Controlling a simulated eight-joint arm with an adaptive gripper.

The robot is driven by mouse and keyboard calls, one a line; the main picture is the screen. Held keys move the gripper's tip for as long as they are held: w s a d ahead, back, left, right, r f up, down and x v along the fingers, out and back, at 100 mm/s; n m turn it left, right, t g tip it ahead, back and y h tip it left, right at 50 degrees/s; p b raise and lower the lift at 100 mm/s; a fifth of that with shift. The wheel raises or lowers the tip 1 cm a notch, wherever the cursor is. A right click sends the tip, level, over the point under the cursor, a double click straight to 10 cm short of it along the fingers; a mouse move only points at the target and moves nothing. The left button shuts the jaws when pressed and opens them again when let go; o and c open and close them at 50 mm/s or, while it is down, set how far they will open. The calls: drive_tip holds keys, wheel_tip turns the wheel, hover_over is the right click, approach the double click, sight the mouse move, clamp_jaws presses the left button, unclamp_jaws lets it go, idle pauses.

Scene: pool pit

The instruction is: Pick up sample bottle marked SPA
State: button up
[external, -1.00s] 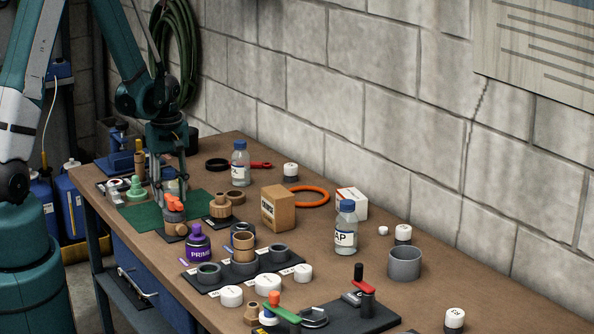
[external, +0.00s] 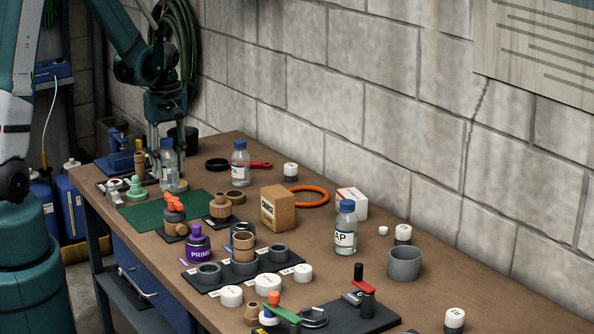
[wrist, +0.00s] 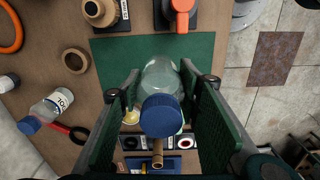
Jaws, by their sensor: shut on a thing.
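My gripper (external: 165,168) is shut on a clear bottle with a blue cap (external: 167,145). The bottle (wrist: 160,77) stands between the jaws in the wrist view, its cap towards the camera; no marking on it can be read. It appears raised above the far end of the green mat (external: 155,213). Two similar blue-capped bottles stand on the bench: one at the back (external: 240,168), its label hard to read in the external view, and one nearer (external: 346,230) with "AP" showing on its label.
A cardboard box (external: 277,208), an orange ring (external: 308,196) and a purple PRIMER bottle (external: 197,245) are on the bench. A black rack (external: 215,285) with grey rings lies in front. Small fittings crowd the mat's edges; the mat's middle is clear.

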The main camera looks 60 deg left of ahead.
drive_tip(key=shift+r, duration=0.55)
drive_tip(key=shift+w, duration=0.1)
